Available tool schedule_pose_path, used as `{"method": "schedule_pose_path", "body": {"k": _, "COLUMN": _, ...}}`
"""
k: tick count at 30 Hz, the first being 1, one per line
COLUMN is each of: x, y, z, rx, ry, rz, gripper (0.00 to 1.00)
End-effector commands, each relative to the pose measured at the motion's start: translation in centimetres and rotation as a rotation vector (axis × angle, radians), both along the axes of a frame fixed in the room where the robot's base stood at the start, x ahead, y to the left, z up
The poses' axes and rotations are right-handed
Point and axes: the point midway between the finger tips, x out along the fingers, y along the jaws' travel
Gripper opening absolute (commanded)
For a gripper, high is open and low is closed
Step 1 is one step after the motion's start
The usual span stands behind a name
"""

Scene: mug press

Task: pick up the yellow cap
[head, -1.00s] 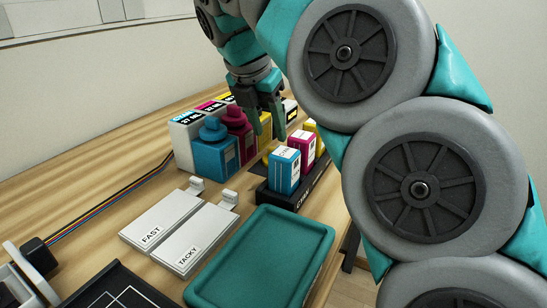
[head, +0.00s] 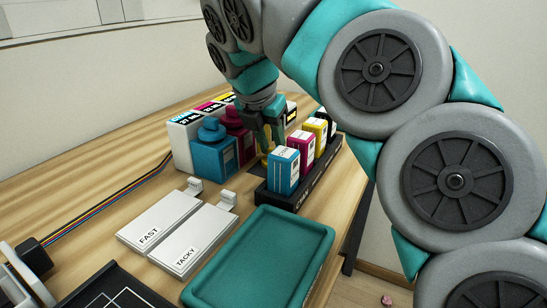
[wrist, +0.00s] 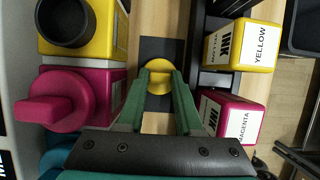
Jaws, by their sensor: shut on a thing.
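The yellow cap (wrist: 158,78) is round and sits between my fingertips in the wrist view, over a dark patch on the table. My gripper (wrist: 159,86) is shut on it, with one green finger on each side. In the head view my gripper (head: 266,143) is low between the ink bottles and the cartridge rack, and a bit of the yellow cap (head: 264,161) shows below it. The yellow bottle (wrist: 105,28) has a dark, round, uncapped neck in the wrist view.
A magenta bottle (wrist: 92,95) stands close left of my gripper. A black rack (head: 306,187) holding several ink cartridges stands close right. A cyan bottle (head: 213,152), white plates (head: 165,218) and a teal tray (head: 262,255) are nearer the front.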

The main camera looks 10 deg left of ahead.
Motion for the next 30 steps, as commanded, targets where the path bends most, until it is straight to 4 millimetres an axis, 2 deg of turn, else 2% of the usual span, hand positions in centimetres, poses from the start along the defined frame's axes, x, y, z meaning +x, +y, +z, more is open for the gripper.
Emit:
{"method": "schedule_pose_path", "body": {"k": 1, "x": 0.0, "y": 0.0, "z": 0.0, "rx": 0.0, "ry": 0.0, "rz": 0.0, "gripper": 0.07}}
{"method": "schedule_pose_path", "body": {"k": 3, "x": 0.0, "y": 0.0, "z": 0.0, "rx": 0.0, "ry": 0.0, "rz": 0.0, "gripper": 0.0}}
{"method": "schedule_pose_path", "body": {"k": 19, "x": 0.0, "y": 0.0, "z": 0.4, "rx": 0.0, "ry": 0.0, "rz": -0.001, "gripper": 0.0}}
{"method": "schedule_pose_path", "body": {"k": 23, "x": 0.1, "y": 0.0, "z": 1.3, "rx": 0.002, "ry": -0.001, "rz": -0.001, "gripper": 0.0}}
{"method": "schedule_pose_path", "body": {"k": 30, "x": 0.1, "y": 0.0, "z": 4.6, "rx": 0.0, "ry": -0.002, "rz": -0.005, "gripper": 0.0}}
